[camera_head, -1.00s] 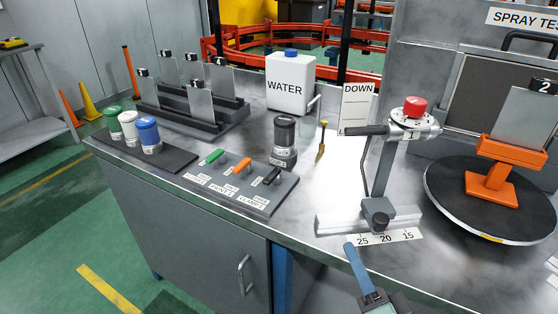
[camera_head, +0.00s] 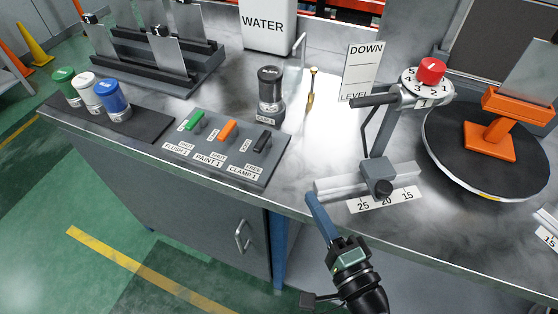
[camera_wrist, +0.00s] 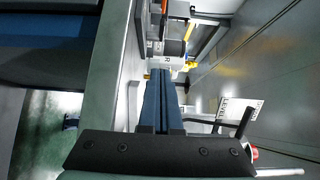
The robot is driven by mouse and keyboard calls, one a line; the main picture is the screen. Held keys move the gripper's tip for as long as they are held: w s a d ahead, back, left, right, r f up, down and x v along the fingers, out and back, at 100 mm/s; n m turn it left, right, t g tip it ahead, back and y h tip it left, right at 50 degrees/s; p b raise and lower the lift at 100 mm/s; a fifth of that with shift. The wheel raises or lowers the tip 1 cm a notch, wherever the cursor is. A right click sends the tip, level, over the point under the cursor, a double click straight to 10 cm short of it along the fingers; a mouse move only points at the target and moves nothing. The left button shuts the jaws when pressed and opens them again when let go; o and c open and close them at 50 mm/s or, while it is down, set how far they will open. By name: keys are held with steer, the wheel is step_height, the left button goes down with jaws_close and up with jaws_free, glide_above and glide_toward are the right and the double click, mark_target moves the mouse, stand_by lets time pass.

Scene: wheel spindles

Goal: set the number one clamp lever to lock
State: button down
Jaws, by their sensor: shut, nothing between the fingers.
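The clamp 1 lever (camera_head: 262,141) is the black one at the right end of a grey lever panel (camera_head: 222,172) in the head view. It is tilted, its top leaning up and to the right, and a label reading FREE sits by its lower end. The label at its upper end is too small to read. My gripper (camera_head: 313,200) is to the right of and nearer than the panel, apart from the lever, by the bench's front edge. Its blue fingers are shut and empty; they also show in the wrist view (camera_wrist: 162,95). I cannot make out the lever there.
Green (camera_head: 194,120) and orange (camera_head: 227,130) levers stand left of the black one. A black-capped canister (camera_head: 271,95) stands behind the panel. A stand with a scale (camera_head: 385,199) and a black turntable (camera_head: 488,190) are to the right.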

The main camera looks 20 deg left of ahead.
glide_toward(266, 145)
steer(key=w, duration=0.4)
steer(key=shift+a+r+p, duration=0.15)
steer(key=shift+r+p, duration=0.1)
steer(key=shift+p, duration=0.05)
steer(key=shift+a, duration=1.25)
steer(key=shift+a+f+p, duration=0.1)
steer(key=shift+a+p, duration=0.2)
steer(key=shift+a, duration=0.3)
